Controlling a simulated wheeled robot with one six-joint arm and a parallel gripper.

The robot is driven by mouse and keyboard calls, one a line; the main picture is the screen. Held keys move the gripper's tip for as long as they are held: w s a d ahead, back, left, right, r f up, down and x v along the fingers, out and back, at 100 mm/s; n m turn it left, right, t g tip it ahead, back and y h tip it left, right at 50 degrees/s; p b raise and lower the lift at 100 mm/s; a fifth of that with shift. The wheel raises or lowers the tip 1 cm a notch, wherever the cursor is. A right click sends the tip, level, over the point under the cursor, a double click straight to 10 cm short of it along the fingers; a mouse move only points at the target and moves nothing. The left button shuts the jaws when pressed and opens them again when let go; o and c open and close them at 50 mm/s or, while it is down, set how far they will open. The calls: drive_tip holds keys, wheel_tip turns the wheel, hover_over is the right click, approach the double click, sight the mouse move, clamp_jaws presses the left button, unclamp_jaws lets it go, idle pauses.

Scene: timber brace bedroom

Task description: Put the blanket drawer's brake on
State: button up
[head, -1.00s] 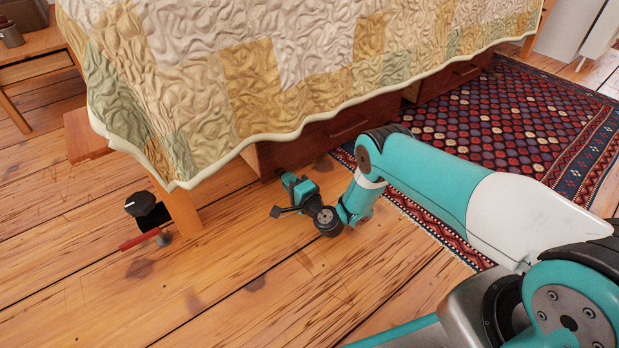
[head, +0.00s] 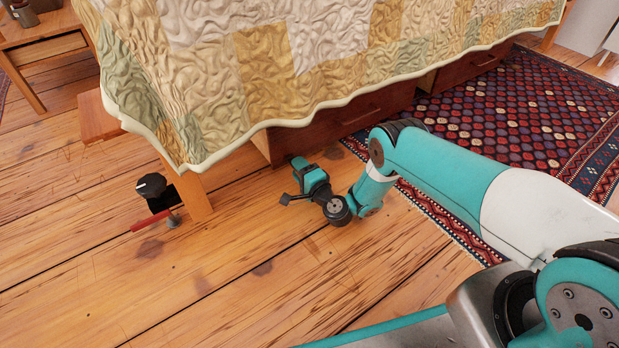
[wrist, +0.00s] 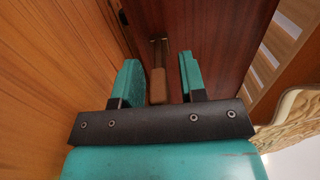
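The blanket drawer (head: 340,128) is dark red-brown and sits low under the bed. In the wrist view its front (wrist: 215,45) fills the middle and right. A short lever with a brown grip (wrist: 157,86) stands out from it on a small metal mount (wrist: 158,48); it looks like the brake. My gripper (wrist: 160,80) is open, with one teal finger on each side of the grip and a visible gap to each. In the head view my gripper (head: 303,172) is low over the floor by the drawer's near end, and the lever cannot be made out.
A second drawer (head: 470,68) is farther right under the bed. A quilt (head: 250,70) hangs over the drawers. A wooden bed leg (head: 196,198) with a black knob and red bar (head: 150,219) stands left. A patterned rug (head: 500,130) lies right; the front floor is clear.

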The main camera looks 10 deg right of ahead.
drive_tip(key=p+v, duration=0.4)
drive_tip(key=p, duration=0.1)
drive_tip(key=shift+r, duration=0.4)
drive_tip(key=p+v, duration=1.1)
drive_tip(key=shift+s+d+f+p, duration=0.1)
drive_tip(key=shift+s+f+p, duration=0.1)
drive_tip(key=shift+s+p, duration=0.15)
drive_tip(key=shift+v, duration=0.75)
drive_tip(key=shift+f, duration=0.2)
drive_tip(key=shift+r+p, duration=0.1)
drive_tip(key=shift+p, duration=0.25)
